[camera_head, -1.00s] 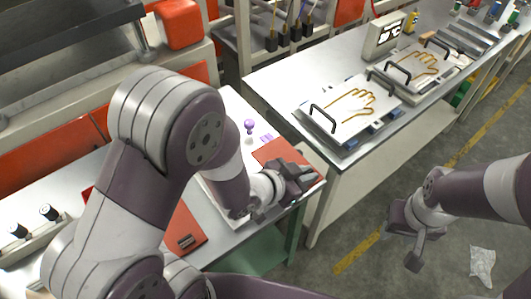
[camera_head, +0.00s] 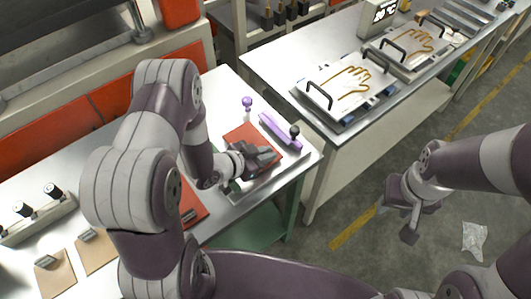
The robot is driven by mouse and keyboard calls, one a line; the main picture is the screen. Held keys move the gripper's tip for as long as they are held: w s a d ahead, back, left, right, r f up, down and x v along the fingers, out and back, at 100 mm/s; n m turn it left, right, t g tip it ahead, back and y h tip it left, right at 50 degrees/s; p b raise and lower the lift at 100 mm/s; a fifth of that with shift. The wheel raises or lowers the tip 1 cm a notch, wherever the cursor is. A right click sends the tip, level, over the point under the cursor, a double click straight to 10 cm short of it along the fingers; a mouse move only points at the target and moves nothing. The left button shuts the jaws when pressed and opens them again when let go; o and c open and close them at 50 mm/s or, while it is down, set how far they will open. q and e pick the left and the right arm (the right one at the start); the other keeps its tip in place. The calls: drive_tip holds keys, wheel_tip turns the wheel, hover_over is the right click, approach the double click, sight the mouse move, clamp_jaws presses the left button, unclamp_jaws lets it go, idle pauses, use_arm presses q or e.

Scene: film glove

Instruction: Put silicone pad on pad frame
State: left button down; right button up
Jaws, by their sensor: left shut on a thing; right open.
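The silicone pad appears to be the flat orange-red sheet (camera_head: 243,134) at the right end of the near table. My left gripper (camera_head: 270,157) is shut on it from above, and the gripper and wrist hide part of the sheet. A metal pad frame (camera_head: 262,186) shows around and under the sheet, with a purple bar (camera_head: 276,127) along its far right side. I cannot tell whether the sheet touches the frame. My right gripper (camera_head: 407,212) is open and empty over the floor at the right.
A purple knob (camera_head: 247,103) stands behind the sheet. Another red piece (camera_head: 190,207) lies left of my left wrist. A second table (camera_head: 350,140) holds plates with glove outlines and black handles. A clear plastic bag (camera_head: 474,241) lies on the floor.

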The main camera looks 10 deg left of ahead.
use_arm(q)
drive_tip(key=shift+s+d+f+b, duration=0.1)
drive_tip(key=shift+s+f+b, duration=0.1)
drive_tip(key=shift+f+b, duration=0.25)
drive_tip(key=c, duration=1.1)
unclamp_jaws()
drive_tip(key=shift+s+f, duration=0.1)
drive_tip(key=shift+f, duration=0.05)
drive_tip(key=shift+c, duration=0.2)
drive_tip(key=shift+r+p, duration=0.4)
drive_tip(key=shift+p, duration=0.05)
drive_tip(key=v, duration=1.2)
drive_tip(key=shift+r, duration=0.25)
